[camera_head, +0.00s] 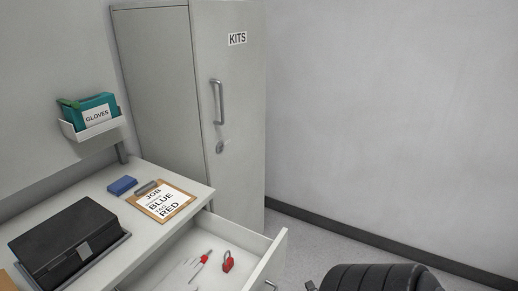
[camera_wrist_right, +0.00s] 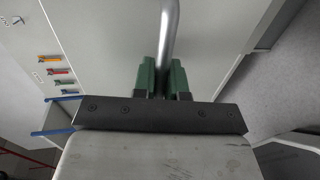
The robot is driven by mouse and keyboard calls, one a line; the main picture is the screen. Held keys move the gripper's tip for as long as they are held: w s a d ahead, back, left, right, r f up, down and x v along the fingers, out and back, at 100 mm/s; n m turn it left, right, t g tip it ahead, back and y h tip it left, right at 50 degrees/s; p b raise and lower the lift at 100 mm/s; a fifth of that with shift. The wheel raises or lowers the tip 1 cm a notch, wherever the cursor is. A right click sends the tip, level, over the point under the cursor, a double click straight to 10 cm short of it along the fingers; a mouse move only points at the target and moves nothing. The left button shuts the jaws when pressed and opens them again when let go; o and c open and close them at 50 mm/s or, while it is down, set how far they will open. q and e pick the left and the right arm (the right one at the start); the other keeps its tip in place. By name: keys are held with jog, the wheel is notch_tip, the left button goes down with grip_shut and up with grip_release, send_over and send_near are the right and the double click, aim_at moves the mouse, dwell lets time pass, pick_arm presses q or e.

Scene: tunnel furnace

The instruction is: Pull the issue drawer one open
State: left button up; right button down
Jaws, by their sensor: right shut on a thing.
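The issue drawer (camera_head: 277,257) under the counter stands open in the head view, its inside partly showing. A red padlock (camera_head: 228,261) and a red-tipped thin item (camera_head: 204,259) lie in it. Its metal handle shows only as a small piece (camera_head: 270,286) at the bottom edge. In the right wrist view the green fingers of my right gripper (camera_wrist_right: 162,78) are shut on a silver bar handle (camera_wrist_right: 169,30) against a pale grey front. My left gripper is not in view.
The counter holds a clipboard (camera_head: 165,201), a blue block (camera_head: 122,186) and a black box (camera_head: 65,239). A glove box (camera_head: 95,112) sits in a wall holder. A tall KITS cabinet (camera_head: 233,100) stands behind the drawer, closed. Floor (camera_head: 310,235) shows to the right.

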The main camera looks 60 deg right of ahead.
jog(key=shift+s, duration=0.2)
jog(key=c, duration=1.2)
grip_release()
jog(key=b+v, duration=0.1)
jog(key=v, duration=1)
jog(key=shift+w+f, duration=0.1)
